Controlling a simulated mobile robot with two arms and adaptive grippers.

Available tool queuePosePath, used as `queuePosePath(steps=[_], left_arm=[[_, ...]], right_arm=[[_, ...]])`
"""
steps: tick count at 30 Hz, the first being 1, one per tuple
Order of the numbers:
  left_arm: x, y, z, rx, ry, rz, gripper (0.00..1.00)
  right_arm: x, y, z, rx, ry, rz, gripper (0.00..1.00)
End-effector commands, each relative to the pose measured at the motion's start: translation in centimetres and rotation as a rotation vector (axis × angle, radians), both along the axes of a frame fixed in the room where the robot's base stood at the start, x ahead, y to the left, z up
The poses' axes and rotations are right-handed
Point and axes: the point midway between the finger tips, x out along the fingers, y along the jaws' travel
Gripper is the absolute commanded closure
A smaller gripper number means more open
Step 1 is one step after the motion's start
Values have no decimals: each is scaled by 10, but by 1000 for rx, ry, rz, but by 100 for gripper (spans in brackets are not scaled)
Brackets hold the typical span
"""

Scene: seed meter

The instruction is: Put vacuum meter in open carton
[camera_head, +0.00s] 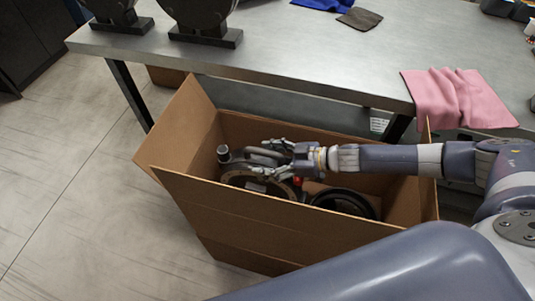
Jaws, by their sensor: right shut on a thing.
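The open carton (185,195) stands on the floor in front of the table, its flaps spread. My right gripper (280,158) reaches into it from the right and is shut on the vacuum meter (258,184). The meter is a dark round housing with a metal part and a small capped knob at its left. It is inside the carton's walls at the left half; I cannot tell whether it touches the bottom. The fingers and the carton's front wall hide part of it. My left gripper is not in view.
A black ring-shaped part (343,203) lies in the carton's right half. The grey table (300,50) behind holds two dark round units on black bases (205,37), a pink cloth (457,98), and blue and brown cloths. Floor at left is clear.

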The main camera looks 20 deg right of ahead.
Motion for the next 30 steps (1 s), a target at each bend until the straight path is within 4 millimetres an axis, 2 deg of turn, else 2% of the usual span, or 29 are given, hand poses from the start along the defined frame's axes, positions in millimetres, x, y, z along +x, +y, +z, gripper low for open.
queuePosePath(steps=[2, 10, 11, 13, 26, 30], left_arm=[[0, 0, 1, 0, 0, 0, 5], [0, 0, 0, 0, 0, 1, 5], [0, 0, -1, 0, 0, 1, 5], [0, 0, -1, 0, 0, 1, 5], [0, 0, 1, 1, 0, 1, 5], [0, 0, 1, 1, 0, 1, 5]], right_arm=[[3, 3, 7, 11, -9, 3, 97], [3, 3, 4, 10, -9, 3, 97], [0, 0, -2, 1, -2, 0, 28], [0, 0, -2, 1, -2, 0, 12], [1, 0, 1, 1, -2, 0, 10], [-6, -12, 6, 0, -1, -2, 10]])
